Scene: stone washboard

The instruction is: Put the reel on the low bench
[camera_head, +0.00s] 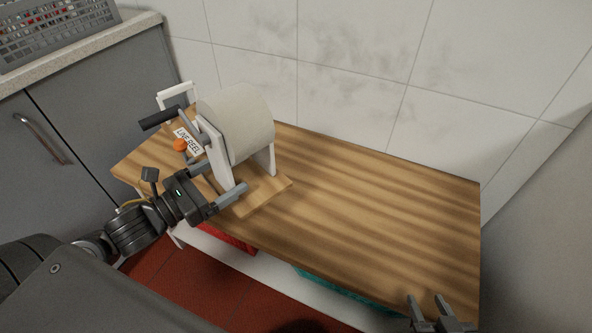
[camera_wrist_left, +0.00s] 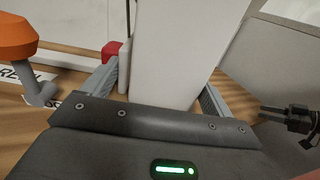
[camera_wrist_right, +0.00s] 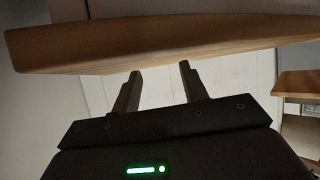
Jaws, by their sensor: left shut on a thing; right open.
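The reel (camera_head: 236,122) has a pale drum between white side plates, a wooden base, a crank with a black grip, an orange knob and a label reading "LINE REEL". It is upright at the left part of the low bench (camera_head: 390,215); I cannot tell whether its base touches the wooden top. My left gripper (camera_head: 226,175) is shut on the near white side plate, which shows between its fingers in the left wrist view (camera_wrist_left: 172,55). My right gripper (camera_head: 427,298) is open and empty at the bench's near right edge, which spans the right wrist view (camera_wrist_right: 160,45).
A grey cabinet (camera_head: 90,130) with a crate (camera_head: 55,25) on its counter stands at the left. A tiled wall (camera_head: 340,60) runs behind the bench. Red and teal items (camera_head: 345,285) show under the bench. The bench's middle and right are clear.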

